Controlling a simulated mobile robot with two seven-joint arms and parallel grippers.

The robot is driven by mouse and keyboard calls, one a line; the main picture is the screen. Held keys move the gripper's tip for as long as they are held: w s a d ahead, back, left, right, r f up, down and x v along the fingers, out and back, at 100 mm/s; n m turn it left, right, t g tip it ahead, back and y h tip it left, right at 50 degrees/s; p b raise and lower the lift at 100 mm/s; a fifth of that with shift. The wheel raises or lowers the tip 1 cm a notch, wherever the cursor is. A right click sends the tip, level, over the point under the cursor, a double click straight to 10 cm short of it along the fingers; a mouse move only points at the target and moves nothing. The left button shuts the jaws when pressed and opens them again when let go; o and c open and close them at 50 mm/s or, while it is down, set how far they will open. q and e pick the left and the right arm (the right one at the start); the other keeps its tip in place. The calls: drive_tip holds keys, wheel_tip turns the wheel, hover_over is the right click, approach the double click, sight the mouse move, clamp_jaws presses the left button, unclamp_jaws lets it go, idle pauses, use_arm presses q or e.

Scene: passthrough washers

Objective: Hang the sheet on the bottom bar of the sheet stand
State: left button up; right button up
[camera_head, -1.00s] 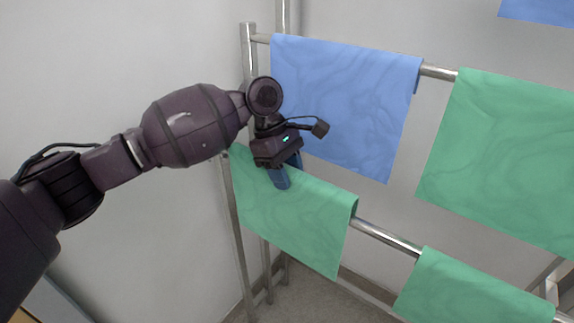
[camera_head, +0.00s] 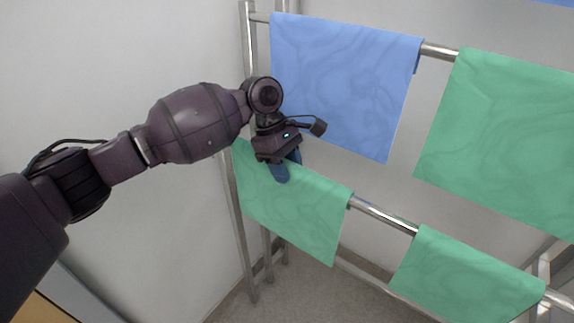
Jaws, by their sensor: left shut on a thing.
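The sheet stand is a metal frame with a left post (camera_head: 250,48) and horizontal bars. A green sheet (camera_head: 300,215) hangs over the lower visible bar (camera_head: 385,214) at the left end, next to the post. My left gripper (camera_head: 283,172) is at the top edge of this sheet, its blue fingers pointing down and shut on the sheet's upper part at the bar. The finger tips are partly hidden by the gripper body and the cloth. My right gripper is not in view.
A blue sheet (camera_head: 345,85) and a larger green sheet (camera_head: 505,140) hang on the upper bar (camera_head: 440,51). Another green sheet (camera_head: 465,280) hangs further right on the lower bar. A bare stretch of bar lies between the two lower sheets. White walls stand close behind and left.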

use_arm(q)
drive_tip(key=o, duration=1.2)
drive_tip(key=shift+o, duration=0.2)
